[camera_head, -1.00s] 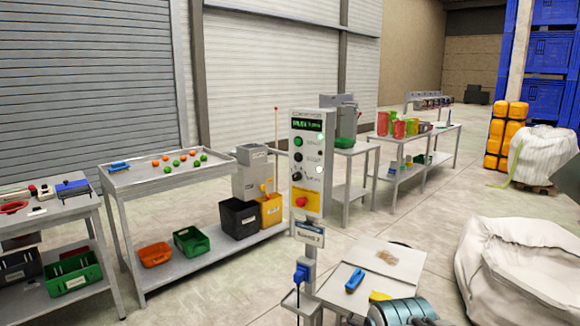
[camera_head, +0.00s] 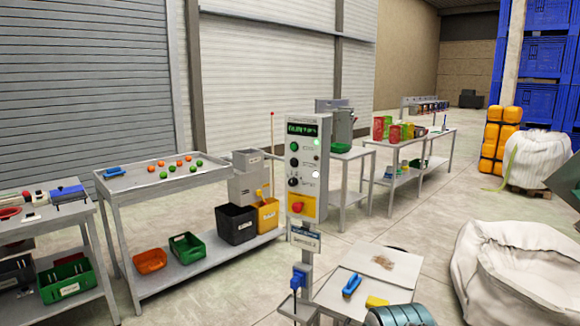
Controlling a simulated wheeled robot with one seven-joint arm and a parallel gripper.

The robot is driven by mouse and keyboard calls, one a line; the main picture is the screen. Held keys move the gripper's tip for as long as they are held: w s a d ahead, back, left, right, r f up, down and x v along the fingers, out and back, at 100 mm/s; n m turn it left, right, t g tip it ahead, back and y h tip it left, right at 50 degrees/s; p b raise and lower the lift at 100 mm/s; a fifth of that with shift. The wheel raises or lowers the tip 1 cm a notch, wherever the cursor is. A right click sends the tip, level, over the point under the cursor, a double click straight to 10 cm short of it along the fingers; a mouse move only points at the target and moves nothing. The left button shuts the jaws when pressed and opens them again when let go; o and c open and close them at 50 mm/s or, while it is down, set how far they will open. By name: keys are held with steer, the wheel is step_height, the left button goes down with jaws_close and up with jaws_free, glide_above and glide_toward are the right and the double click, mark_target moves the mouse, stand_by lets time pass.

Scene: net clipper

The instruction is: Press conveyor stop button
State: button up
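A grey control panel (camera_head: 306,170) stands upright on a post in the middle of the head view. It has a small dark display (camera_head: 303,129) with green text at its top. Below are a green button (camera_head: 294,146), a black button (camera_head: 294,162) and a dark knob (camera_head: 293,182), with lit white spots on the right side. A red mushroom button (camera_head: 298,207) sits on a yellow plate at the panel's bottom. The labels are too small to read, so I cannot tell which control stops the conveyor.
Below the panel, a small table (camera_head: 335,288) holds a blue-handled tool (camera_head: 352,283) and a yellow block (camera_head: 377,302). A white bulk bag (camera_head: 515,275) stands at the right. A bench (camera_head: 150,183) with coloured balls is at the left. Open floor (camera_head: 420,225) lies to the panel's right.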

stand_by(0.3)
jaws_close()
stand_by(1.6)
